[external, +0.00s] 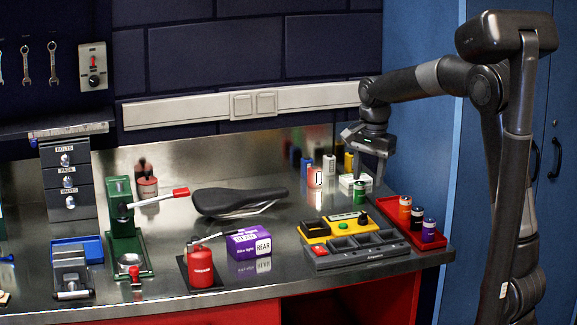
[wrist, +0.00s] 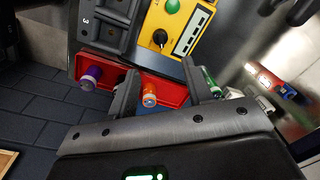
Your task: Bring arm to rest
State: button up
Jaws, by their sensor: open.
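My gripper (external: 368,172) hangs from the bent arm at the back right of the bench, pointing down with its fingers apart and nothing seen between them. Its two fingers also show in the wrist view (wrist: 165,82). A green cylinder (external: 360,189) stands just below the gripper in the external view, apart from the fingertips as far as I can tell. A red tray (external: 440,232) at the bench's right end holds an orange cylinder (external: 404,207), a dark one (external: 416,217) and a purple one (external: 429,231).
A grey charger (external: 360,256) and a yellow box (external: 325,234) with a green knob lie left of the tray. A purple box (external: 248,242), a red oil can (external: 200,267) and a black saddle (external: 240,200) stand farther left. A blue cabinet (external: 420,60) is behind the arm.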

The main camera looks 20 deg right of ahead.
jog(key=s+d+r+n+t, duration=0.1)
jog(key=s+d+r+n, duration=0.1)
jog(key=s+d+r, duration=0.3)
jog(key=s+d+r+n+t, duration=0.1)
jog(key=s+d+n, duration=0.2)
jog(key=s, duration=0.5)
jog(key=s+d+f+n+t, duration=0.1)
jog(key=s+d+n, duration=0.1)
jog(key=s, duration=0.4)
jog(key=s+d+f+n+t, duration=0.1)
jog(key=s+d+n+t, duration=0.1)
jog(key=s, duration=0.4)
jog(key=shift+s+d+f+n, duration=0.25)
jog(key=shift+d+f+n, duration=0.15)
jog(key=shift+d+n, duration=0.2)
